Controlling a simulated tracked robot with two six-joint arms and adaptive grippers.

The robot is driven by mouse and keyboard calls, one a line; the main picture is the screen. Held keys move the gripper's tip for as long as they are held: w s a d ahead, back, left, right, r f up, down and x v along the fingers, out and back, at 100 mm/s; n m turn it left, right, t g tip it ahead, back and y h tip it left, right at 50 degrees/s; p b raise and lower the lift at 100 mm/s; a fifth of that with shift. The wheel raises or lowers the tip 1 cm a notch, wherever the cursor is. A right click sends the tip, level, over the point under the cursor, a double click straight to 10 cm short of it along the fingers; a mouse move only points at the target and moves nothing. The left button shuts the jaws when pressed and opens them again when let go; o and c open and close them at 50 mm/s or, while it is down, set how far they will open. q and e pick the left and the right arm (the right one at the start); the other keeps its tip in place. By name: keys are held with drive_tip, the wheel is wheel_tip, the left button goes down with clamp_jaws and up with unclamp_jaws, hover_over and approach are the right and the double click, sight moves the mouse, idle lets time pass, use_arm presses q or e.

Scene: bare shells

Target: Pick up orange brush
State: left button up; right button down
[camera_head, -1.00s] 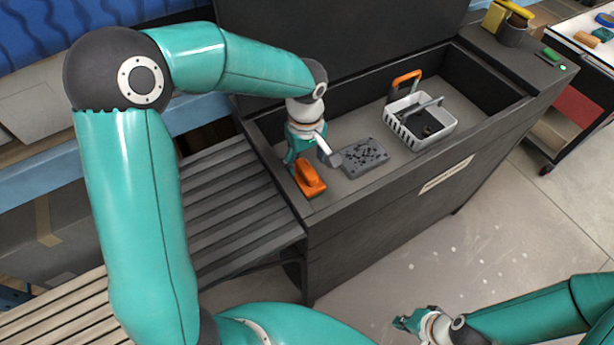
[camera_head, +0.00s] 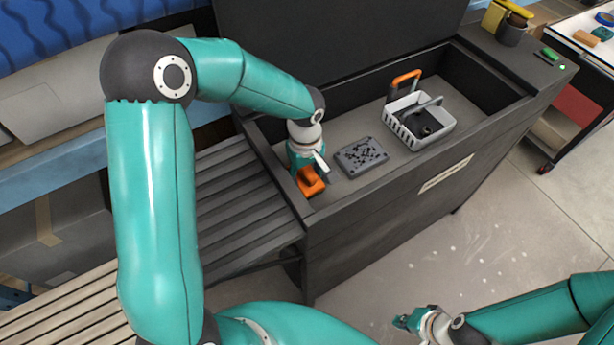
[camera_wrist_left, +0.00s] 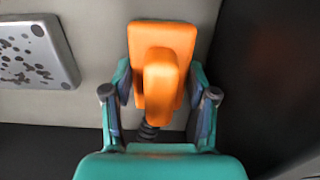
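The orange brush (camera_head: 310,182) is at the near left corner inside the dark grey box. In the left wrist view the orange brush (camera_wrist_left: 163,70) shows a flat block with a raised handle. My left gripper (camera_head: 309,170) is right above it, pointing down. In the left wrist view the fingers of my left gripper (camera_wrist_left: 160,95) are spread, one on each side of the brush, with gaps to the handle. My right gripper (camera_head: 408,322) is low at the bottom right, away from the box; its fingers are too small to read.
A grey perforated plate (camera_head: 361,157) lies beside the brush; it also shows in the left wrist view (camera_wrist_left: 35,52). A white basket (camera_head: 420,122) with dark contents and an orange-handled tool (camera_head: 404,78) are further right. The box's dark wall (camera_head: 400,165) runs close to the brush.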

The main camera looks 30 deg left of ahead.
use_arm(q)
drive_tip(key=shift+r, duration=0.1)
drive_tip(key=shift+c, duration=0.2)
wheel_tip(320, 180, up, 20)
idle(0.6)
